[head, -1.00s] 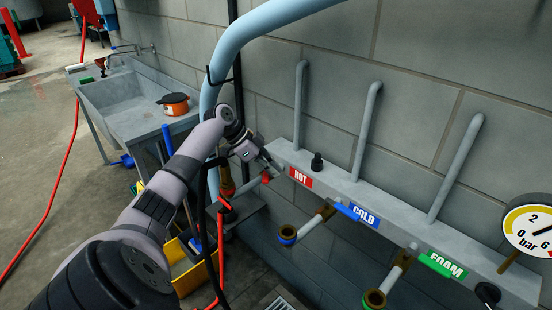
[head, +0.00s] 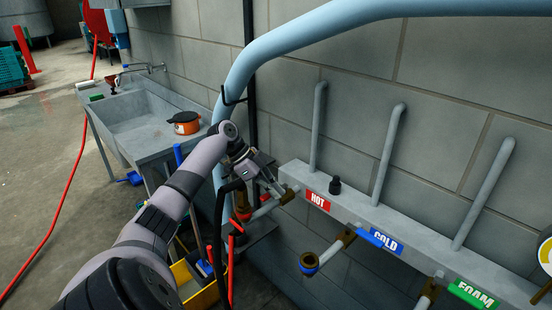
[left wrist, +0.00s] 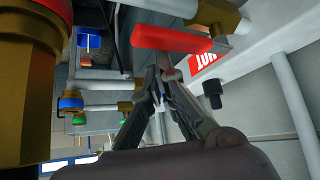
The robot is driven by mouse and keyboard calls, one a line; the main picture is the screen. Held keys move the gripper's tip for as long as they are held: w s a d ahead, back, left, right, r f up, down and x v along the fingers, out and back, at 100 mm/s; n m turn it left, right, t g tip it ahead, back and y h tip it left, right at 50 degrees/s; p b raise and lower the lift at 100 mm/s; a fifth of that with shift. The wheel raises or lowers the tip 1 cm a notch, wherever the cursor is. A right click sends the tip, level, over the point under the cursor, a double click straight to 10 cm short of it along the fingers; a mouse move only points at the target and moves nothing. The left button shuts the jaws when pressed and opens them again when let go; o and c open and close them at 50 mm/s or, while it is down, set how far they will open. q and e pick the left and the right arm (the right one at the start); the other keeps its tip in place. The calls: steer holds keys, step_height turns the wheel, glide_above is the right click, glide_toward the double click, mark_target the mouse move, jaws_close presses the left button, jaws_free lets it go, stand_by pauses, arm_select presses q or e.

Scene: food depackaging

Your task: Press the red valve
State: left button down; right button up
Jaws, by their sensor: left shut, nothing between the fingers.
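The red valve is a red lever (left wrist: 172,38) in the left wrist view, on a brass fitting (left wrist: 215,15) beside the red HOT label (left wrist: 205,65). In the head view the lever is largely hidden around my gripper; the HOT label (head: 317,201) shows on the grey manifold just right of it. My left gripper (head: 282,190) is shut and empty at the manifold's left end. In the left wrist view its fingertips (left wrist: 167,74) are close below the lever; whether they touch it I cannot tell. My right gripper is not in view.
The COLD (head: 386,239) and FOAM (head: 471,294) outlets run along the manifold (head: 350,207) to the right. A thick blue pipe (head: 270,55) curves above my arm. A sink (head: 120,112) with an orange pot (head: 185,123) stands left. A yellow bucket (head: 203,297) is below.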

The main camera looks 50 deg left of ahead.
arm_select(q)
steer(key=shift+a, duration=0.25)
steer(key=shift+s+a, duration=0.1)
stand_by(0.4)
